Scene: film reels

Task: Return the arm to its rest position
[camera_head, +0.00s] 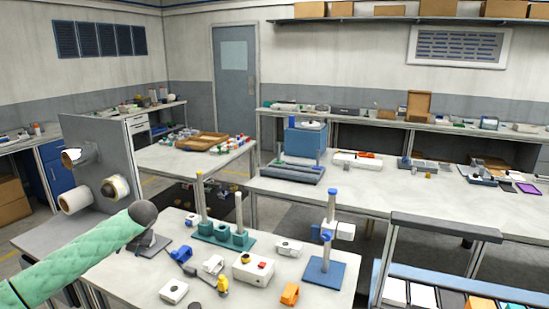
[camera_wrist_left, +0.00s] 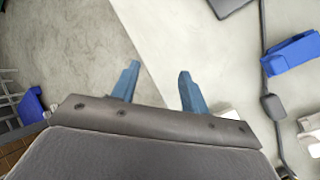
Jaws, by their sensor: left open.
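My left arm comes in from the left in the head view in a green padded sleeve. It ends in a dark rounded wrist joint over the near table's left edge. My left gripper (camera_head: 150,242) shows small and dark below that joint; its fingertips are hard to make out there. In the left wrist view the left gripper's two blue fingers (camera_wrist_left: 156,80) stand wide apart. Nothing is between them, and they point over a pale table edge and the grey floor. My right gripper is in neither view.
The near table (camera_head: 130,277) holds a teal base with posts (camera_head: 222,236), a blue stand (camera_head: 325,270), a white box (camera_head: 253,270) and several small parts. A grey panel (camera_head: 95,135) with rolls stands at left. A blue part (camera_wrist_left: 290,54) lies right of the fingers.

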